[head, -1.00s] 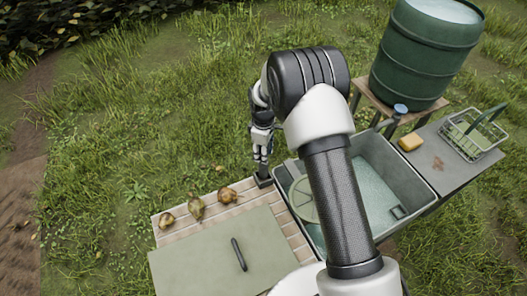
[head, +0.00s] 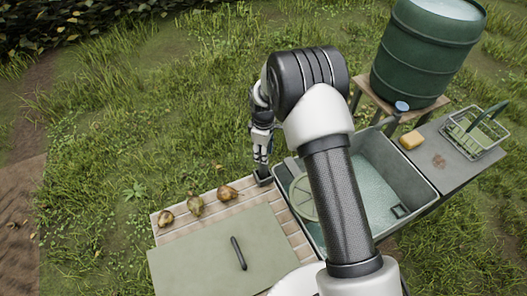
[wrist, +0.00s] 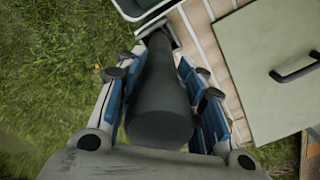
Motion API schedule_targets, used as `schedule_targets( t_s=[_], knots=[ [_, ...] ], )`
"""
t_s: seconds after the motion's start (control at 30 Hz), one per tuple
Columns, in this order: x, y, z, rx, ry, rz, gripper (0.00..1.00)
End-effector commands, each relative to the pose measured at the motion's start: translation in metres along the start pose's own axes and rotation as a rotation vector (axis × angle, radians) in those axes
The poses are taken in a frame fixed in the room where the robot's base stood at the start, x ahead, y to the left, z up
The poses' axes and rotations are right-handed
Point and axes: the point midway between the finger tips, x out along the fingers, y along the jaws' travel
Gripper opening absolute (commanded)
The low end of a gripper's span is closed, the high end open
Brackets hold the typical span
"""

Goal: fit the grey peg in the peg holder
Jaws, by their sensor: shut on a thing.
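My gripper (head: 262,163) is above the far corner of the slatted worktop, pointing down. In the wrist view its blue-padded fingers (wrist: 160,90) are closed around the grey peg (wrist: 160,105), a thick dark cylinder lying lengthwise between them. The peg holder (head: 263,177), a small dark block, stands on the worktop's corner beside the sink, directly below my fingertips. In the wrist view the peg's far end covers most of the holder. I cannot tell whether the peg's tip is inside the holder or just above it.
Three pears (head: 195,205) lie on the slats left of the holder. A pale green board (head: 205,255) with a dark handle (head: 238,253) covers the front. The water-filled sink (head: 425,195) is close on the right. A green barrel (head: 425,50) stands behind it.

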Motion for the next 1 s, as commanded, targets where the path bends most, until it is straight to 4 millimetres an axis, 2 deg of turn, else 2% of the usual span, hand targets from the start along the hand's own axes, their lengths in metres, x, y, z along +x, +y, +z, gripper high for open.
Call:
schedule_targets(
  t_s=[0.5, 1.0],
  knots=[
    [0.015, 0.0, 0.0, 0.0, 0.001, 0.001, 0.0],
    [0.016, 0.0, 0.0, 0.0, 0.001, 0.001, 0.0]
  ],
)
